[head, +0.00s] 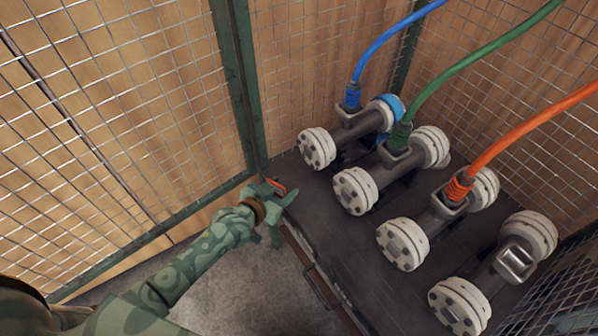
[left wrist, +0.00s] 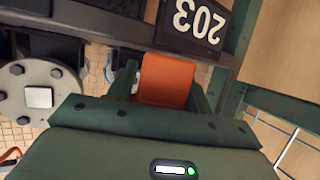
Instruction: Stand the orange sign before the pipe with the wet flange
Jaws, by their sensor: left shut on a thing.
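My left gripper (head: 280,195) is at the left front corner of the dark bench. It is shut on the orange sign (head: 277,187), of which only a small part shows in the head view. In the left wrist view the orange sign (left wrist: 165,80) sits between my green fingers. Several grey pipes with pale bolted flanges lie in a row on the bench. The leftmost pipe (head: 358,129) is nearest my gripper, and its far flange (head: 391,107) shows blue on its side. I cannot tell whether any flange is wet. My right gripper is out of view.
Blue (head: 388,36), green (head: 470,62) and orange (head: 525,127) hoses rise from three pipes; the rightmost pipe (head: 508,262) has none. Wire mesh walls on green posts (head: 236,80) enclose the bench (head: 340,235). A black plate marked 203 (left wrist: 197,25) shows upside down in the left wrist view.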

